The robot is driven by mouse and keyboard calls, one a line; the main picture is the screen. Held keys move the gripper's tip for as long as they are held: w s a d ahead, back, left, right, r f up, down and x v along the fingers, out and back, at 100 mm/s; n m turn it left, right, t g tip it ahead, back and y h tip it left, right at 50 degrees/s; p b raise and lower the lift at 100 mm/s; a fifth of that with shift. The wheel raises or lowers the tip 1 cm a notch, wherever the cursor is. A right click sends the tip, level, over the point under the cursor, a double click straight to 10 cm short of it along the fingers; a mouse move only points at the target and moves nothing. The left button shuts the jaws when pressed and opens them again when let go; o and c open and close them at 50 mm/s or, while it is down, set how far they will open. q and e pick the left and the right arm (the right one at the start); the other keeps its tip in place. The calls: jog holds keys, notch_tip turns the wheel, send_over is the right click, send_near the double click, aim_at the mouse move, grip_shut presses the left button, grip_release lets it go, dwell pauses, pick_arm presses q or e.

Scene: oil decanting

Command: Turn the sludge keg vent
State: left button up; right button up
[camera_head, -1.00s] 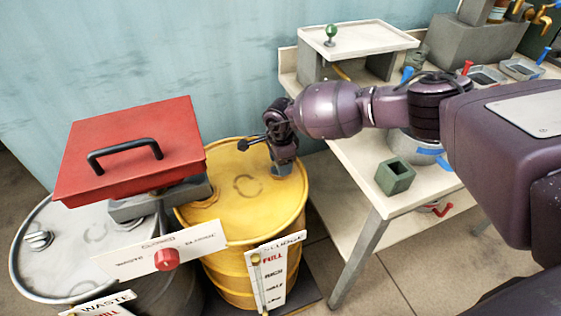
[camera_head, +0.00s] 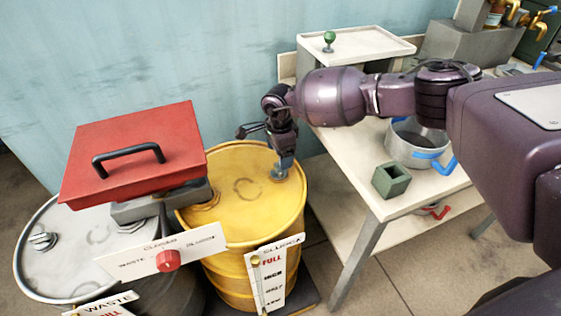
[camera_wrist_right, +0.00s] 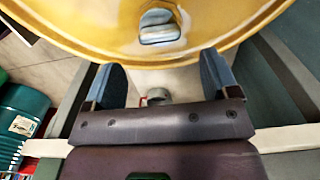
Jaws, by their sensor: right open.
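The sludge keg (camera_head: 240,225) is a yellow drum standing in the middle of the head view. Its vent (camera_wrist_right: 160,27) is a small grey cap with a raised grip near the rim, ahead of my fingers in the right wrist view. It also shows near the right rim in the head view (camera_head: 278,174). My right gripper (camera_wrist_right: 163,72) is open, with two blue-grey fingers spread apart. Nothing is between the fingertips, and the vent lies beyond them. In the head view the right gripper (camera_head: 284,158) is just above the vent, partly overlapping it. My left gripper is not in view.
A red box (camera_head: 135,150) with a black handle sits above the grey waste drum (camera_head: 60,245), left of the keg. A sign with a red knob (camera_head: 168,260) stands in front. A table (camera_head: 370,185) with a metal pot (camera_head: 405,150) and green block (camera_head: 391,180) is to the right.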

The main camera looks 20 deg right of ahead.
notch_tip(320, 180, up, 6)
jog(key=shift+f+p, duration=0.25)
jog(key=shift+p, duration=0.05)
dwell(0.3)
